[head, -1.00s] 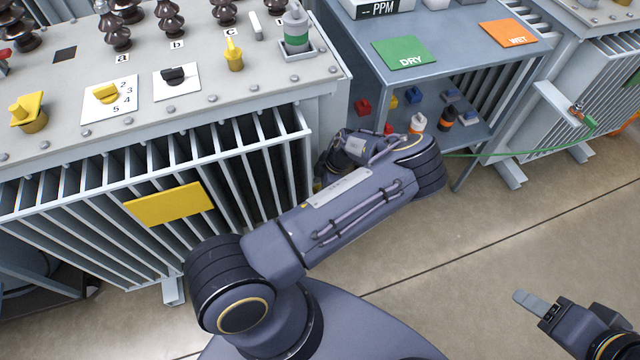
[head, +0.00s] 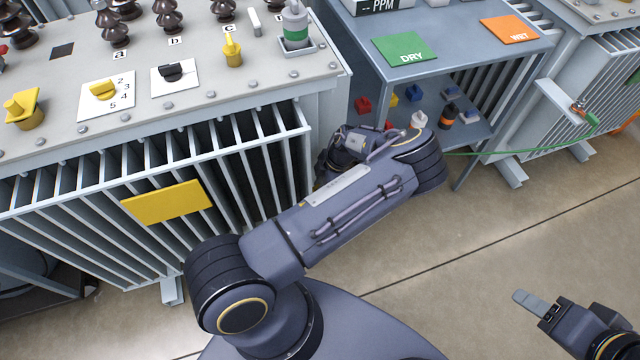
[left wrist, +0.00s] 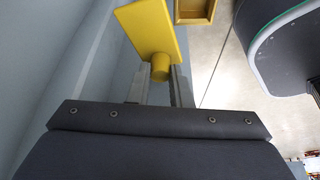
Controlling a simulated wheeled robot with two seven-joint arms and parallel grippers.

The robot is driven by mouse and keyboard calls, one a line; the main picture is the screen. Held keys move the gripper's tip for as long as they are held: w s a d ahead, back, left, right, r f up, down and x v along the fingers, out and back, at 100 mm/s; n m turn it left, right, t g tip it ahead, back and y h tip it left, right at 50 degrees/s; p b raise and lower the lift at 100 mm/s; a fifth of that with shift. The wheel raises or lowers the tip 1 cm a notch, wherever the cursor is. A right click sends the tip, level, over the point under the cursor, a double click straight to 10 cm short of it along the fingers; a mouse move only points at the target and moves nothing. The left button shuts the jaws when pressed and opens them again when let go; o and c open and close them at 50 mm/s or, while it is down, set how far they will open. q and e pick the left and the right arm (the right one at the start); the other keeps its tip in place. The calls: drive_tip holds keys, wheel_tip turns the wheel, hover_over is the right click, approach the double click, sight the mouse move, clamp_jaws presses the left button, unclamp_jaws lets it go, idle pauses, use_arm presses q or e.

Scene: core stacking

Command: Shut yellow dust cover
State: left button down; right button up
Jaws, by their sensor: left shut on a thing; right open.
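In the left wrist view a flat yellow dust cover (left wrist: 150,28) with a round yellow knob stands tilted. My left gripper (left wrist: 160,86) has its two fingers on either side of that knob and is shut on it. A yellow open-topped frame or box (left wrist: 195,12) shows just right of the cover, apart from it in the picture. In the head view my left forearm hides the left gripper and the cover, beside the transformer's right end. My right gripper (head: 531,304) is at the lower right, open and empty above the floor.
The finned grey transformer (head: 230,90) stands at left, with yellow and black knobs on top. A blue-grey cart (head: 460,55) with green DRY and orange WET plates stands right of it, several small parts on its lower shelf. A green hose (head: 530,153) runs right. Floor at lower right is clear.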

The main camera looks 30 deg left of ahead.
use_arm(q)
drive_tip(key=shift+s+d+f+n+g+h+b, duration=0.1)
drive_tip(key=shift+d+f+n+g+h+b, duration=0.15)
drive_tip(key=shift+n+b, duration=0.45)
drive_tip(key=n, duration=0.1)
drive_tip(key=d+n+b, duration=0.1)
drive_tip(key=shift+s+r+n+g+h+b, duration=0.1)
drive_tip(key=shift+n+g+h+b, duration=0.2)
drive_tip(key=shift+g+h, duration=0.05)
drive_tip(key=shift+d+r+n+g+h+b, duration=0.15)
drive_tip(key=shift+d+n+h+b, duration=0.25)
drive_tip(key=shift+n, duration=0.55)
drive_tip(key=shift+d+n+g+h+b, duration=0.15)
drive_tip(key=shift+d+n+h+b, duration=0.25)
drive_tip(key=shift+n, duration=0.55)
drive_tip(key=shift+d, duration=0.15)
drive_tip(key=c, duration=1.3)
unclamp_jaws()
